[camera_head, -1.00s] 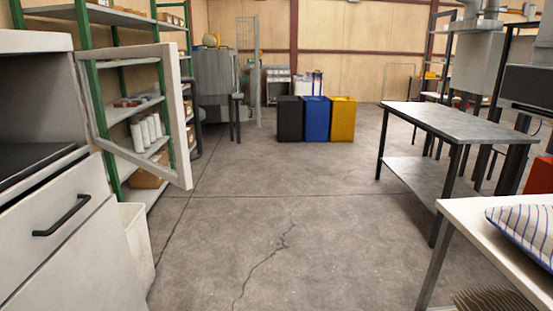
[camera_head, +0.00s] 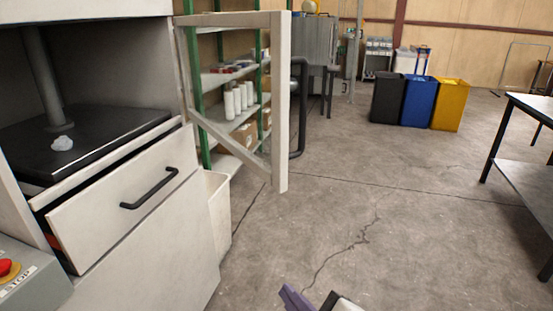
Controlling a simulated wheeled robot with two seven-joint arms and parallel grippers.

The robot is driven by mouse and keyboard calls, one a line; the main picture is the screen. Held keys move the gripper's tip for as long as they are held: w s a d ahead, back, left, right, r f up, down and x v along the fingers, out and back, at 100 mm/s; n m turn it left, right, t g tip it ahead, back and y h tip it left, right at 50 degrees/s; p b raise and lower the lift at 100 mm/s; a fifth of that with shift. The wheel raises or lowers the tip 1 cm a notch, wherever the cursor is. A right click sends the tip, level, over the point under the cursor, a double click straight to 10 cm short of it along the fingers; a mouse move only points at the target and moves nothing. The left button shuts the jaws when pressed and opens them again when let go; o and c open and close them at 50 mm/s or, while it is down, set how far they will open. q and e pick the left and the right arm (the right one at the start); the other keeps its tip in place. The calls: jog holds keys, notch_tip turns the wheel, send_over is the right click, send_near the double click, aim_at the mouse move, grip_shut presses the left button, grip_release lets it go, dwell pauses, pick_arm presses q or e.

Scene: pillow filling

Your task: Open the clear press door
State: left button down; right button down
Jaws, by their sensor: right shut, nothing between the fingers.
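The clear press door (camera_head: 281,100) stands swung out from the press (camera_head: 150,240) on the left. Its pale frame holds a see-through pane, and the shelves behind show through it. A black bar handle (camera_head: 302,108) shows at the door's far side. Inside the open press, a dark plate (camera_head: 100,140) carries a grey post and a small white lump (camera_head: 62,143). My right gripper (camera_head: 298,298) is only partly in view at the bottom edge, shut and empty, well apart from the door. My left gripper is not in view.
A drawer (camera_head: 120,205) with a black handle sits slightly out below the plate. A control box with a red stop button (camera_head: 8,268) is at lower left. A white bin (camera_head: 218,210) stands beside the press. Open floor lies to the right, before a table (camera_head: 525,185).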

aim_at(278, 167)
notch_tip(278, 167, up, 20)
jog(key=a+r+n+t+p, duration=0.1)
jog(key=a+n+t, duration=0.25)
jog(key=n, duration=0.45)
jog(key=shift+t+y, duration=0.4)
jog(key=shift+t, duration=0.05)
jog(key=shift+w+d+f+p, duration=0.1)
jog(key=shift+w+d+p, duration=0.05)
jog(key=shift+w, duration=1.7)
jog(key=shift+w+d+f+p, duration=0.1)
jog(key=shift+w+d+p, duration=0.1)
jog(key=shift+w, duration=1.7)
jog(key=shift+w+d+p, duration=0.1)
jog(key=shift+w+d, duration=0.05)
jog(key=shift+w, duration=1.7)
jog(key=shift+d, duration=0.1)
